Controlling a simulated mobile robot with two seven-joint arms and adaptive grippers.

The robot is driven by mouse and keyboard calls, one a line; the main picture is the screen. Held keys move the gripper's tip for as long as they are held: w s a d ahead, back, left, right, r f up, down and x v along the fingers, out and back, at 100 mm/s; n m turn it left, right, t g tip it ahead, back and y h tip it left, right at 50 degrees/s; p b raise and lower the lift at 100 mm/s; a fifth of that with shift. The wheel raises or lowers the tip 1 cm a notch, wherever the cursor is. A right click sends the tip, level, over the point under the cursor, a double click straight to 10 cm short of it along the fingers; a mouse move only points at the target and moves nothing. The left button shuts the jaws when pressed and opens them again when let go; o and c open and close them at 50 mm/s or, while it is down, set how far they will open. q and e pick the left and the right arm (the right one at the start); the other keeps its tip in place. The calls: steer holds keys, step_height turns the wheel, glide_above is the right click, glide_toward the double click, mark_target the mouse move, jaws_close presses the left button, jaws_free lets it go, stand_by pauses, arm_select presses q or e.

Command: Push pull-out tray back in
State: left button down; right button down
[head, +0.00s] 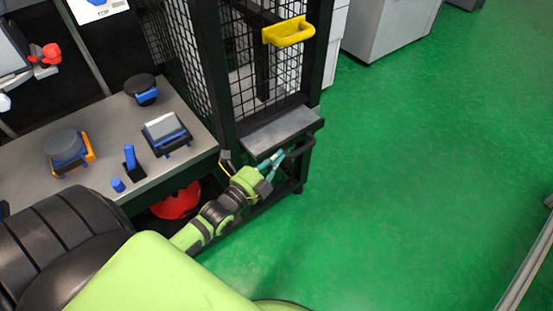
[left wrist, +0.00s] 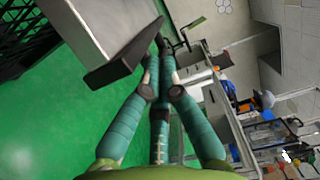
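The pull-out tray (head: 281,130) is a flat grey plate at the foot of the black mesh drop tower (head: 225,75). It sticks out towards the open floor and has a dark bar handle (head: 303,146) at its outer end. My left gripper (head: 272,160) has teal fingers and is low beside the tray, close to the handle. Contact cannot be told. In the left wrist view the grey tray (left wrist: 100,22) and its dark bar (left wrist: 128,55) are just left of the fingers (left wrist: 160,75). Nothing is seen held; the fingers' opening is unclear. My right gripper is out of view.
A yellow handle (head: 289,32) sits on the tower's mesh door above the tray. A grey bench (head: 100,122) with blue and black fixtures is at left, with a red rounded object (head: 176,203) beneath. Green floor (head: 410,170) is clear at right. A grey cabinet (head: 385,30) stands behind.

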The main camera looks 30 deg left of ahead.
mark_target(259, 143)
arm_select(q)
steer(key=a, duration=0.1)
steer(key=w+a, duration=0.1)
steer(key=a, duration=0.3)
steer(key=shift+w, duration=0.4)
steer(key=shift+w+a, duration=0.2)
steer(key=shift+a, duration=0.35)
steer(key=shift+w+a, duration=0.2)
steer(key=shift+a, duration=0.45)
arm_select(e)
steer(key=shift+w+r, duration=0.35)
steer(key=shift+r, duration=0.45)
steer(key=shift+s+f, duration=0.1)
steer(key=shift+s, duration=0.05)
